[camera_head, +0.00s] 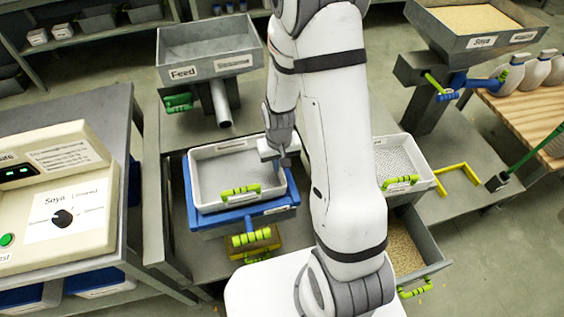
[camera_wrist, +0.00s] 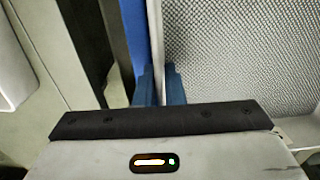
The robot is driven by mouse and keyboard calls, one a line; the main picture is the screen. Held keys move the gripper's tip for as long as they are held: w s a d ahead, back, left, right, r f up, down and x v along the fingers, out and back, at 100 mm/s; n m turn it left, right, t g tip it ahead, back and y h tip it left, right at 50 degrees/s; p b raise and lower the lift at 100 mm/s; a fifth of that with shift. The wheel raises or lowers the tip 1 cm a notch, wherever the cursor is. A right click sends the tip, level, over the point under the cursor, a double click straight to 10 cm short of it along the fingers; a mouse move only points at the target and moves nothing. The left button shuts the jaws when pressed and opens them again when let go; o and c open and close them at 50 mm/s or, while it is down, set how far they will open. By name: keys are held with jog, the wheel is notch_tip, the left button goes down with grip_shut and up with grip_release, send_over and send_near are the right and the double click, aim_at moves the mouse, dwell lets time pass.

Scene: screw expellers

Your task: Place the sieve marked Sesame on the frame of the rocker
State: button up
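A white-walled sieve (camera_head: 204,183) with a grey mesh and a green handle sits in the blue frame of the rocker (camera_head: 236,215) in the head view. Its label is too small to read. My gripper (camera_head: 280,156) is at the sieve's right rim. In the wrist view, the blue fingertips (camera_wrist: 159,86) stand close together on both sides of the white rim, shut on it. The mesh (camera_wrist: 235,60) is to the right and a blue strip of the frame to the left. A second white sieve (camera_head: 405,158) lies right of my arm, partly hidden by it.
A grey feed hopper (camera_head: 205,62) stands behind the rocker. A control panel marked Soya (camera_head: 60,200) is at left. A Soya hopper (camera_head: 470,20) is at upper right. A bin of grain (camera_head: 402,245) sits below the second sieve. A yellow bracket (camera_head: 460,180) lies at right.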

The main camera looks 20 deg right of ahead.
jog(key=o, duration=0.3)
jog(key=shift+o, duration=0.2)
jog(key=shift+w, duration=0.1)
notch_tip(320, 180, up, 12)
jog(key=s+d+r+t, duration=0.1)
jog(key=s+r+t, duration=0.1)
jog(key=s+r, duration=1.2)
jog(key=shift+r+t+p, duration=0.25)
jog(key=shift+t+p, duration=0.05)
